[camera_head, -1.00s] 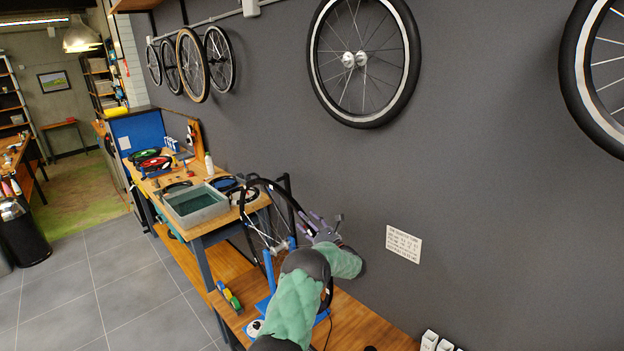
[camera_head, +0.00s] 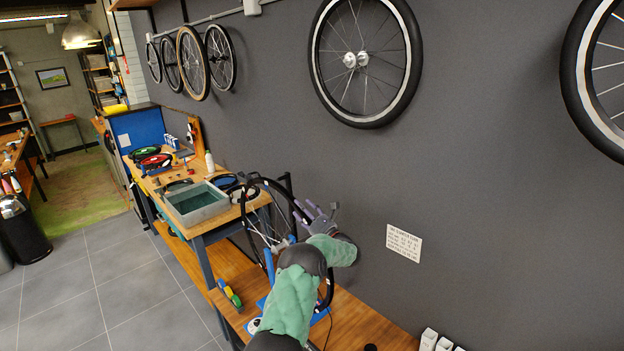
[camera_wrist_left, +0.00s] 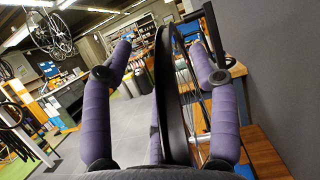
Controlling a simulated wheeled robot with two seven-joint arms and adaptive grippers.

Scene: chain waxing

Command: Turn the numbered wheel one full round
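The wheel (camera_head: 270,183) stands upright in a blue stand (camera_head: 269,268) on the low wooden bench. No numbers can be read on it. My left gripper (camera_head: 312,209) is at the wheel's upper right side, near the wall, and my green arm hides part of the wheel and stand. In the left wrist view the black tyre (camera_wrist_left: 172,110) runs edge-on between the two purple fingers of my left gripper (camera_wrist_left: 157,28). The fingers are apart, one on each side of the tyre, with visible gaps. My right gripper is not in view.
A grey wall with a paper sign (camera_head: 404,243) is close on the right. A workbench with a grey basin (camera_head: 196,204) of green liquid stands behind the wheel. A green and yellow tool (camera_head: 230,295) lies on the bench's left edge. White containers (camera_head: 430,340) stand at front right.

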